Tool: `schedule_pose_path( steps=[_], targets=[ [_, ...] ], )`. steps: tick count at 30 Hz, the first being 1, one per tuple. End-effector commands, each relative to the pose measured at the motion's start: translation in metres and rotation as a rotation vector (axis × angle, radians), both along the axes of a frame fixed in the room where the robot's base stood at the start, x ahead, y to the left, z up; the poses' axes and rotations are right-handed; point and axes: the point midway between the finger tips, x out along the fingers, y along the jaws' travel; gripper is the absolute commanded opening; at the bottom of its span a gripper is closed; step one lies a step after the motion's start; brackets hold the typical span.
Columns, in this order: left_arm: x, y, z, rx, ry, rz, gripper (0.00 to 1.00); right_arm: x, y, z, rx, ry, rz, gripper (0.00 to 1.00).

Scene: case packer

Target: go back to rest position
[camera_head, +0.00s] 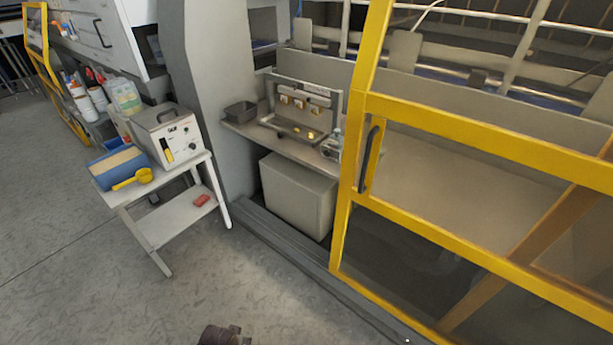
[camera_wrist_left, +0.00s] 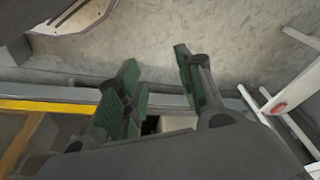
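My left gripper (camera_wrist_left: 158,72) shows in the left wrist view. Its green-padded fingers are spread apart with nothing between them. Grey floor and the base edge of the machine lie beyond it. A small dark piece (camera_head: 222,336) shows at the bottom edge of the head view, and I cannot tell whether it is part of my arm. My right gripper is in neither view.
A white cart (camera_head: 182,216) at left holds a blue-sided box (camera_head: 108,178), a yellow scoop (camera_head: 134,179) and a control box (camera_head: 174,140). A yellow-framed machine door (camera_head: 480,132) fills the right. Floor (camera_head: 110,300) in front is clear.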

Motion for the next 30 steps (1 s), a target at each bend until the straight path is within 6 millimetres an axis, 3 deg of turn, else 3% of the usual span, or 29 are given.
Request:
schedule_pose_path(
  steps=[15,30],
  targets=[
    [-0.044,0.006,-0.101,0.003,0.037,-0.007,0.37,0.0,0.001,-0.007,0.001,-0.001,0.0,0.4],
    [-0.103,0.015,-0.182,0.008,0.07,-0.015,0.37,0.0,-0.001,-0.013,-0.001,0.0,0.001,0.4]
  ],
)
